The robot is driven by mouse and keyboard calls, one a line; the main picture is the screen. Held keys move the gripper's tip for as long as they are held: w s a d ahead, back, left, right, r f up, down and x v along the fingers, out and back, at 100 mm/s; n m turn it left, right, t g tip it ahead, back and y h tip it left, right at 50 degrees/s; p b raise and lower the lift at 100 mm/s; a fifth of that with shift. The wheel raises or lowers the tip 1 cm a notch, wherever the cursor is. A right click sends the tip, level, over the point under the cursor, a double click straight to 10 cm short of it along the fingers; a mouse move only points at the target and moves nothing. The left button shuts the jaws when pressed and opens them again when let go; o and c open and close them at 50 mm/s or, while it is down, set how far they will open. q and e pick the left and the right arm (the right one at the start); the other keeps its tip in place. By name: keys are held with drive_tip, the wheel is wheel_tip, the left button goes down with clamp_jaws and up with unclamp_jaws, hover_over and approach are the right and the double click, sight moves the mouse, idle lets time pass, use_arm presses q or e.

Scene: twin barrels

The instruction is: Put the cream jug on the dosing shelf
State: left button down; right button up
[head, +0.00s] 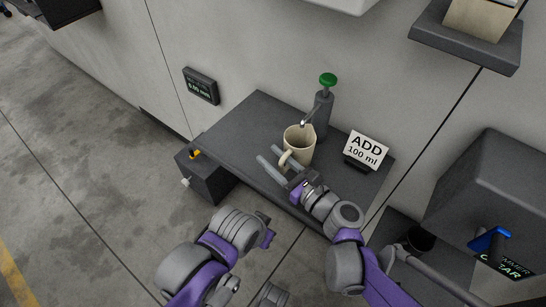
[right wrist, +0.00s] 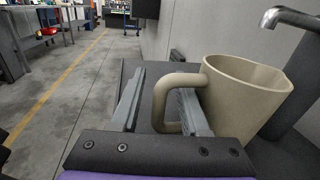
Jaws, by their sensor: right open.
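The cream jug (head: 300,142) stands upright on a dark grey shelf (head: 240,130), below the spout of a tap with a green knob (head: 328,79). A sign on this shelf reads "ADD 100 ml" (head: 367,149). My right gripper (head: 272,163) is open at the jug's handle side. In the right wrist view, the handle's outer bar of the jug (right wrist: 242,100) appears between my right gripper's two fingers (right wrist: 160,100), with the right finger seen through the handle loop. Whether a finger touches the handle cannot be told.
A wall display (head: 201,86) hangs left of the shelf. A dark box with a yellow part (head: 207,180) sits at the shelf's left end. A grey hooded unit (head: 490,190) is at the right, and another ledge (head: 465,45) is at upper right. The floor at left is clear.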

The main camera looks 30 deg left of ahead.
drive_tip(key=shift+r, duration=0.15)
drive_tip(key=shift+d, duration=0.3)
drive_tip(key=v, duration=1.1)
drive_tip(key=shift+s+d+p, duration=0.15)
drive_tip(key=shift+d+p, duration=0.05)
drive_tip(key=shift+p, duration=0.2)
